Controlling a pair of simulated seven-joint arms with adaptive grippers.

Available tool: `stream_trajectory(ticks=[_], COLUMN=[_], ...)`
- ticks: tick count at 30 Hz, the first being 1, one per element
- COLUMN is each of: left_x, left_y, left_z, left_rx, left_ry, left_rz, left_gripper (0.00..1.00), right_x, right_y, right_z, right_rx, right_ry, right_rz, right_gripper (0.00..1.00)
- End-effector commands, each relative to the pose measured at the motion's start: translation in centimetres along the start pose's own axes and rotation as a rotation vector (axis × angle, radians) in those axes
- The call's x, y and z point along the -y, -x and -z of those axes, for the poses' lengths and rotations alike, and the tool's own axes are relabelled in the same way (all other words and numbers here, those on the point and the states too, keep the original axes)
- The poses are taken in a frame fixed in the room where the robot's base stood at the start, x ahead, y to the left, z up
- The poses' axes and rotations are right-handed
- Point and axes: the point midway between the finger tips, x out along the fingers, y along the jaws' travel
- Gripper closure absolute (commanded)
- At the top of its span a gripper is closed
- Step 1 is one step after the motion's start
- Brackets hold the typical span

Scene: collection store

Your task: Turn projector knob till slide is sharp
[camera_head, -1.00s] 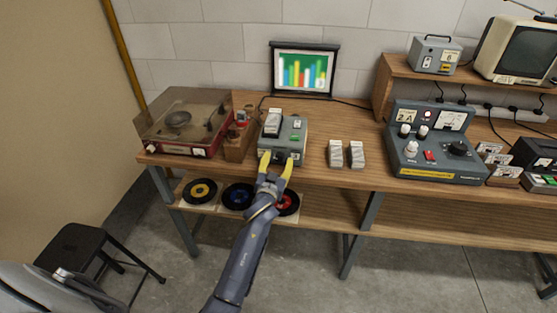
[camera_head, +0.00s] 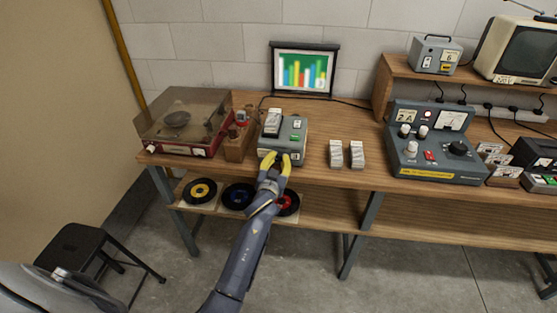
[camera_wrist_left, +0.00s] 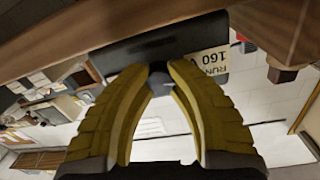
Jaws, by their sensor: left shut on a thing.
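The grey slide projector (camera_head: 296,140) stands near the front edge of the bench, with a slide holder on top. My left gripper (camera_head: 276,156) is at its front face, yellow fingers brought together. In the left wrist view the left fingertips (camera_wrist_left: 160,70) close on a small dark knob (camera_wrist_left: 158,66), mostly hidden between them. Behind it is the projector's dark body with a label (camera_wrist_left: 208,61). The screen (camera_head: 303,70) at the wall shows coloured bars on green; their edges look soft. My right gripper is not in view.
A record player (camera_head: 182,128) and a wooden block (camera_head: 237,142) stand left of the projector. Two stacks of slides (camera_head: 346,154) are to its right, then a blue control unit (camera_head: 437,140). Records (camera_head: 238,196) lie on the shelf below.

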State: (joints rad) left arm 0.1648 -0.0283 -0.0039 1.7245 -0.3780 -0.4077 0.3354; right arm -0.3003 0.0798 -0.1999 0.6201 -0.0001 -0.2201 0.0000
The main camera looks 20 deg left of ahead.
Motion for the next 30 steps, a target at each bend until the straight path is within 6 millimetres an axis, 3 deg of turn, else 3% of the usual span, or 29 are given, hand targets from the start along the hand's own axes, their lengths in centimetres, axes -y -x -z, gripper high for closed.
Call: stream_trajectory(ticks=[7,18,29,30], left_x=[0.05,0.04,0.03,0.03], left_y=[-0.02,-0.02,-0.03,-0.03], left_z=[0.09,0.14,0.17,0.18], left_rx=[-0.001,0.014,0.015,0.015], left_ry=[-0.02,-0.324,-0.35,-0.35], left_rz=[0.0,-0.003,-0.002,-0.002], left_gripper=[1.0,1.0,1.0,0.78], right_x=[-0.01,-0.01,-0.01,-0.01], right_y=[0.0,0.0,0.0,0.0], right_z=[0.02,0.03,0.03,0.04], right_rx=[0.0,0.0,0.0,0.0], right_ry=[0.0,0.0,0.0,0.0], right_rz=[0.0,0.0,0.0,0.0], right_gripper=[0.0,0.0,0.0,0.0])
